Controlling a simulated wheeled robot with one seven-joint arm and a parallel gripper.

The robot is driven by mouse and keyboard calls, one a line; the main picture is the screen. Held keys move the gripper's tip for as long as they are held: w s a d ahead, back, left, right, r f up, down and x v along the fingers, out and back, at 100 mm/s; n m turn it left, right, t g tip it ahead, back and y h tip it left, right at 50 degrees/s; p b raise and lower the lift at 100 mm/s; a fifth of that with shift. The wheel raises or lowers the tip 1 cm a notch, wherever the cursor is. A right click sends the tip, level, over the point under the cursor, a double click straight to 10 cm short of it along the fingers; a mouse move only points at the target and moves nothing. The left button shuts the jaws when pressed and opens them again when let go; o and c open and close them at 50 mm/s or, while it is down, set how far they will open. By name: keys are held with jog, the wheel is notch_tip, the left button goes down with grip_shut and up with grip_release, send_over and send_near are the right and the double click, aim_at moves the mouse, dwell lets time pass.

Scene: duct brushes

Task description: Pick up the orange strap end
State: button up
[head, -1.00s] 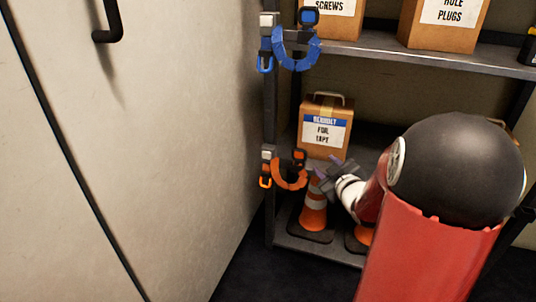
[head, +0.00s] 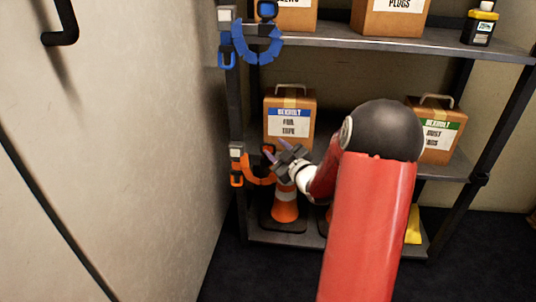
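The orange strap (head: 258,180) hangs in a short loop from the left front post of the shelf rack. Its left side is fastened at a light buckle (head: 236,153) with an orange hook below. Its free right end, with a dark tip (head: 267,150), points up and is partly hidden by my gripper. My gripper (head: 276,151) reaches in from the right, its two fingers apart, with the fingertips close to that end. I cannot tell whether they touch it. Nothing shows held between the fingers.
A blue strap (head: 257,53) hangs on the same post above. A foil tape box (head: 289,120) stands behind my gripper, and a traffic cone (head: 285,207) below it. Another box (head: 440,130) is at right. A pale cabinet (head: 110,150) fills the left.

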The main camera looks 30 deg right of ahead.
grip_shut()
dwell(1.4)
